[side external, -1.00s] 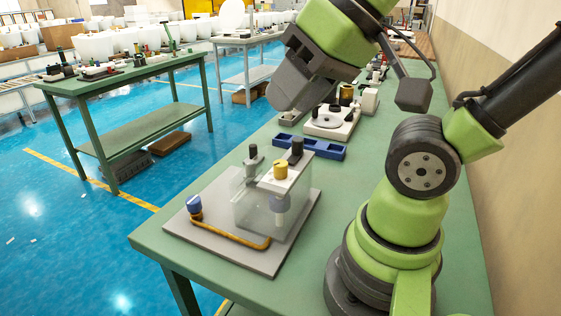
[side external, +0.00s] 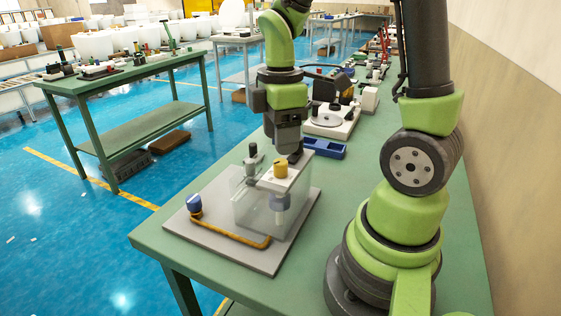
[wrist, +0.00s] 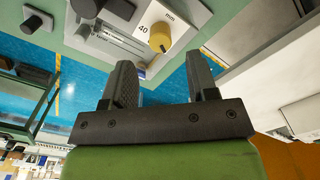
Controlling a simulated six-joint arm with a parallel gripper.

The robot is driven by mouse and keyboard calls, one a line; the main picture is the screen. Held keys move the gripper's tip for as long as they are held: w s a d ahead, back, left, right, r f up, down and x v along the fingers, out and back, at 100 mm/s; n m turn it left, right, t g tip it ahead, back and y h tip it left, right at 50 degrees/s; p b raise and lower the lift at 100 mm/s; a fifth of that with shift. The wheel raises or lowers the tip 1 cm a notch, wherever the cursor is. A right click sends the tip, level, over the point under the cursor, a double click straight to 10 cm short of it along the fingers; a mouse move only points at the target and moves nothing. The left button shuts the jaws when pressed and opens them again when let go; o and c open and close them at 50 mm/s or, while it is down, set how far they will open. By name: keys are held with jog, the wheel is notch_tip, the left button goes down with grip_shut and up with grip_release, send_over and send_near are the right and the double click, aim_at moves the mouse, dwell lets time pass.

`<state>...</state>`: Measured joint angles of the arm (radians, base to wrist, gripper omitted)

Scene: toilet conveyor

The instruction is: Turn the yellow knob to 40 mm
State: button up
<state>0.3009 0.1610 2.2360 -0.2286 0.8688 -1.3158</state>
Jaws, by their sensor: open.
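The yellow knob (side external: 281,167) stands on the white top plate (side external: 284,183) of a clear tank fixture. In the wrist view the yellow knob (wrist: 160,38) sits beside the printed marks "40" and "mm". Its exact pointer setting is too small to read. My gripper (side external: 289,150) hangs downward just behind the knob, at the back end of the plate, apart from the knob. In the wrist view my gripper (wrist: 162,62) has its two fingers spread with nothing between them. My gripper partly overlaps the dark post at the back of the plate in the side view.
A grey knob (side external: 252,150) rises left of the yellow knob. A blue knob (side external: 194,203) and an orange pipe (side external: 235,239) lie on the grey base board (side external: 210,242). A blue tray (side external: 330,149) and a white dial device (side external: 327,122) stand behind. The green bench front is clear.

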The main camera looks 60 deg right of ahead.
aim_at(280, 161)
notch_tip(280, 161, down, 6)
jog(key=shift+r, duration=0.1)
dwell(0.4)
jog(key=c, duration=0.9)
